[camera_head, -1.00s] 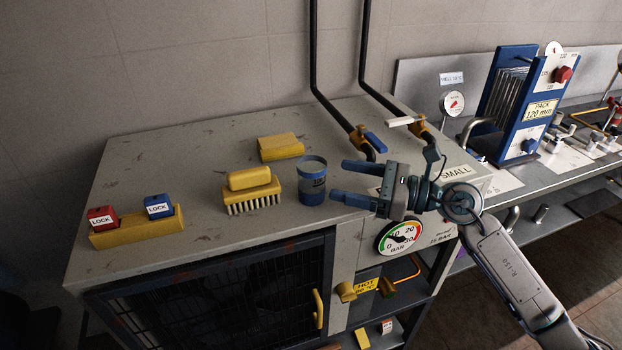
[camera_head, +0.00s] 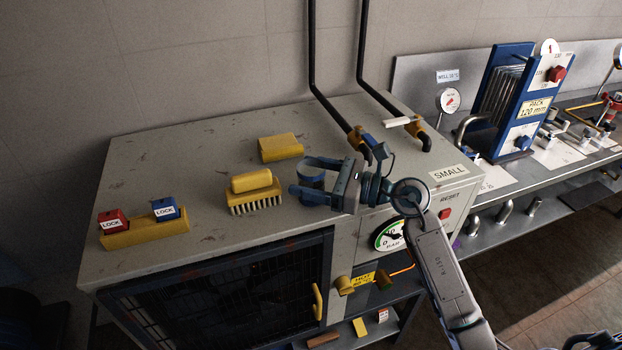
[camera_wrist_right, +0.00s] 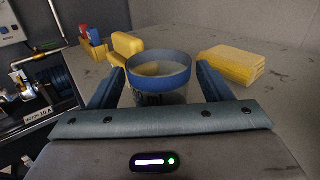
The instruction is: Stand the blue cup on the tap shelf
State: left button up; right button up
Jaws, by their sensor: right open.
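The blue cup (camera_head: 311,177), a grey-blue cup with a darker blue rim band, stands upright on the grey cabinet top. My right gripper (camera_head: 302,177) is open, its two fingers on either side of the cup. The right wrist view also shows the cup (camera_wrist_right: 160,72) between the fingers; contact cannot be told, and the cup's lower part is hidden by the gripper. My left gripper is not in view.
A yellow brush (camera_head: 252,190) stands close left of the cup, and a yellow block (camera_head: 281,147) lies behind it. A yellow holder (camera_head: 143,236) carries red and blue LOCK blocks. Pipes with valves (camera_head: 359,137) rise behind my right gripper. The cabinet top's left middle is clear.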

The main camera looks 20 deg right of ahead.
aim_at(308, 162)
jog(key=shift+w+a, duration=0.2)
jog(key=c, duration=1)
notch_tip(308, 162, up, 4)
jog(key=p, duration=0.2)
jog(key=shift+f+p, duration=0.25)
jog(key=shift+p, duration=0.05)
jog(key=shift+s+d+r+b, duration=0.35)
jog(key=shift+s+d, duration=0.55)
jog(key=shift+s, duration=1.6)
jog(key=shift+s+d+r+b, duration=0.1)
jog(key=shift+s+d+b, duration=0.65)
jog(key=shift+s, duration=1.7)
jog(key=shift+s+d+r+b, duration=0.25)
jog(key=shift+s+d, duration=0.85)
jog(key=shift+s, duration=1.4)
